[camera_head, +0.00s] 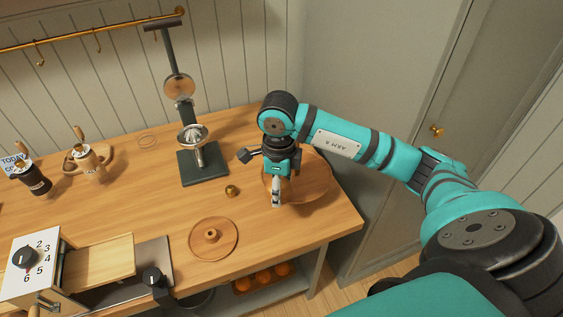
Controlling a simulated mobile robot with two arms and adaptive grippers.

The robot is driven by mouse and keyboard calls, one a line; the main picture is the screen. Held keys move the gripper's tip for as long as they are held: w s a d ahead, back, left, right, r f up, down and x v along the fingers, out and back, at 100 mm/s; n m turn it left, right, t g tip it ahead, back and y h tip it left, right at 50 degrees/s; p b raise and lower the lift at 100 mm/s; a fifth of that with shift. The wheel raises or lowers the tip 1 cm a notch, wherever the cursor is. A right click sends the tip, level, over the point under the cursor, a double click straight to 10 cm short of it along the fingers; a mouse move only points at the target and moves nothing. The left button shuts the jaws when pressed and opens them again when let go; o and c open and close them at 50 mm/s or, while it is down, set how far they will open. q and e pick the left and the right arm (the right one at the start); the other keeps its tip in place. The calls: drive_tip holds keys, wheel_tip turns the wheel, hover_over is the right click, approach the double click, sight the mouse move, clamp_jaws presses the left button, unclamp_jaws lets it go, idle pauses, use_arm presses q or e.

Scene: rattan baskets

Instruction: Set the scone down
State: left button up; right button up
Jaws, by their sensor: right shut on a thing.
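My right gripper (277,198) points down over the left part of a round wooden board (313,184) near the table's right end. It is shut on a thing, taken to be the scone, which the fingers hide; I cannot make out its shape. I cannot tell whether the held thing touches the board. My left gripper is out of view.
A dark lever juicer (204,164) stands left of the gripper. A small brass knob-like piece (232,190) and a round wooden lid (212,248) lie nearby. A slicer-like device (30,262) stands front left. Table space between them is clear.

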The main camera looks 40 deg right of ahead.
drive_tip(key=w+d, duration=0.1)
drive_tip(key=w, duration=0.1)
drive_tip(key=w+d+p, duration=0.1)
drive_tip(key=w+d, duration=0.1)
drive_tip(key=w, duration=0.1)
drive_tip(key=w+d+p, duration=0.1)
drive_tip(key=w, duration=0.1)
drive_tip(key=shift+w+d+f, duration=0.35)
drive_tip(key=shift+w+d, duration=0.05)
wheel_tip(320, 180, down, 3)
drive_tip(key=shift+f+p, duration=0.15)
drive_tip(key=shift+p, duration=0.8)
drive_tip(key=shift+f+b, duration=0.3)
drive_tip(key=o, duration=1.2)
drive_tip(key=shift+c, duration=0.2)
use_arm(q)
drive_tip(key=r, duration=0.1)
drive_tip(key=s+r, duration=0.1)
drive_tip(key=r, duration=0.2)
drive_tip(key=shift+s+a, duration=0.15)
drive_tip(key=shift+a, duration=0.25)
use_arm(e)
drive_tip(key=shift+r, duration=0.1)
drive_tip(key=shift+r, duration=0.25)
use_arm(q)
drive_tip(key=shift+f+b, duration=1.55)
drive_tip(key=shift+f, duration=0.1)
use_arm(e)
wheel_tip(320, 180, up, 12)
drive_tip(key=shift+f, duration=0.15)
